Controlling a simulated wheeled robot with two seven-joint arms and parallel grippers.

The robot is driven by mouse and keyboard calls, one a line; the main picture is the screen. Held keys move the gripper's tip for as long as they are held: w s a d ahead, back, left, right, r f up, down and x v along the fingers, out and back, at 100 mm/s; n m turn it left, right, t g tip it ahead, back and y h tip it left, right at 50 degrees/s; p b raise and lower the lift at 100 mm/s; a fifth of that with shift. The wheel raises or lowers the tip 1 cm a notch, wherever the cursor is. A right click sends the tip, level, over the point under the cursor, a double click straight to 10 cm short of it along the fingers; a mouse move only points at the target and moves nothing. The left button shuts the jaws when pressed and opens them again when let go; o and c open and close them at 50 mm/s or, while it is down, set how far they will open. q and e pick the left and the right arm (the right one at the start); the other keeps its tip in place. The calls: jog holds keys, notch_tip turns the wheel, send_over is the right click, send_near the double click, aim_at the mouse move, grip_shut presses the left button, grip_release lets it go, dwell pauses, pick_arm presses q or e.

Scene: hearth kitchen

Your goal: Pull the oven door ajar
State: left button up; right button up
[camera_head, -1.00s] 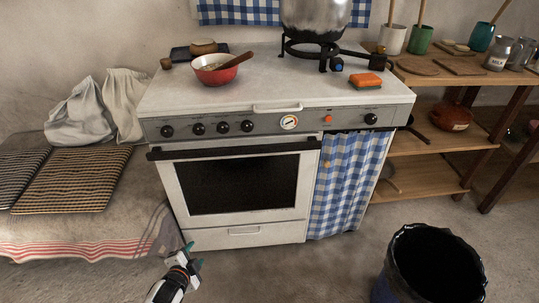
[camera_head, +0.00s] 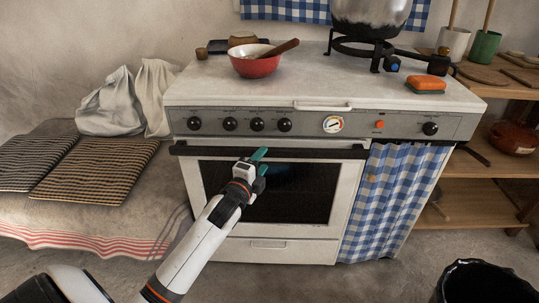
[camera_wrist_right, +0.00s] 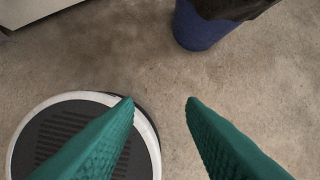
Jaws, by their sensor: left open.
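The white oven (camera_head: 272,249) stands in the middle of the head view. Its door (camera_head: 346,185) has a dark window and looks shut. A black bar handle (camera_head: 310,153) runs along the top of the door. My left gripper (camera_head: 260,162) has teal fingertips and is open in front of the upper door, close to the handle. Whether it touches the handle cannot be told. My right gripper (camera_wrist_right: 160,105) shows in the right wrist view, with its two teal fingers apart and nothing between them, above the floor.
A black-lined bin (camera_head: 486,284) stands at the lower right; its blue side (camera_wrist_right: 200,28) shows in the right wrist view. A cushioned bench (camera_head: 100,215) is on the left. A blue checked curtain (camera_head: 390,200) hangs right of the door. A red bowl (camera_head: 256,68) stands on the stove top.

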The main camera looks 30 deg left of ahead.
aim_at(267, 155)
pick_arm(q)
jog(key=w, duration=0.4)
jog(key=shift+a+b, duration=0.3)
jog(key=shift+w+a, duration=0.1)
jog(key=shift+w, duration=0.45)
pick_arm(e)
jog(key=shift+w+a+t, duration=0.2)
jog(key=shift+w+t, duration=0.2)
jog(key=shift+w, duration=0.3)
jog(key=shift+w+a+t, duration=0.2)
jog(key=shift+w+t, duration=0.2)
jog(key=shift+w, duration=0.25)
pick_arm(q)
grip_shut()
